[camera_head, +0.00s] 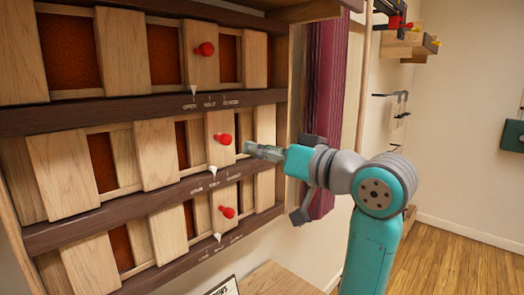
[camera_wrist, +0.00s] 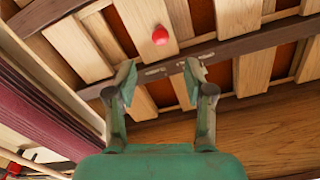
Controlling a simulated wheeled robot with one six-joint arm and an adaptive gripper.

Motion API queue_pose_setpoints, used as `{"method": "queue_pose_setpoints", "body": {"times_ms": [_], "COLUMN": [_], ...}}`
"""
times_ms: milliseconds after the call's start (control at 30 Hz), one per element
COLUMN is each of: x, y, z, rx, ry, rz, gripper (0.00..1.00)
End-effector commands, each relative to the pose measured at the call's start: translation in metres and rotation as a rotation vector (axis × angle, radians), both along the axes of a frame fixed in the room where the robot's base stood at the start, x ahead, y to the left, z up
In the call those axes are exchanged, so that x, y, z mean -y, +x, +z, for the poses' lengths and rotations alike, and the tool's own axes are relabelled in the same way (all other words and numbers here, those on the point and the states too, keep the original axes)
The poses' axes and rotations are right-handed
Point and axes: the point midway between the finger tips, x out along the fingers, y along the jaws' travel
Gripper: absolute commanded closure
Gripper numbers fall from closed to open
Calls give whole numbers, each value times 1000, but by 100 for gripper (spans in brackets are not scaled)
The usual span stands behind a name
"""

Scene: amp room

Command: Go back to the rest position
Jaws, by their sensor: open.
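My gripper (camera_head: 258,151) is at the right of the wooden sliding-panel rack, in front of its middle row, and points left toward it. In the wrist view my gripper (camera_wrist: 157,84) has its two fingers spread apart with nothing between them. Three red knobs sit on panels, one per row: the top knob (camera_head: 205,49), the middle knob (camera_head: 225,139) and the bottom knob (camera_head: 227,212). One red knob (camera_wrist: 160,35) shows in the wrist view beyond the fingertips, apart from them. White pointers hang near labels on the dark rails; the top rail (camera_head: 150,110) reads open, half, closed.
A maroon curtain (camera_head: 325,80) hangs right of the rack, behind my arm. A wooden shelf (camera_head: 405,46) and hooks (camera_head: 398,100) are on the wall further right. A teal object (camera_head: 513,136) is at the right edge. Wooden floor (camera_head: 455,262) is open at the lower right.

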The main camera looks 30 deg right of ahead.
Motion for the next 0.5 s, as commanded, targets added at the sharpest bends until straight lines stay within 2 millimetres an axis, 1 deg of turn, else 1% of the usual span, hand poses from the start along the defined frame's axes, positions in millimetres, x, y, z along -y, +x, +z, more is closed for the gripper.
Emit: {"method": "queue_pose_setpoints", "body": {"times_ms": [233, 300, 367, 467, 500], "x": [0, 0, 0, -1, -2], "y": [0, 1, 3, 9, 11], "z": [0, -4, -12, -34, -46], "rx": [0, -2, -6, -12, -16], "ry": [1, 5, 13, 39, 53], "rz": [0, -1, -4, -12, -16], "gripper": [47, 47, 47, 47, 47]}}
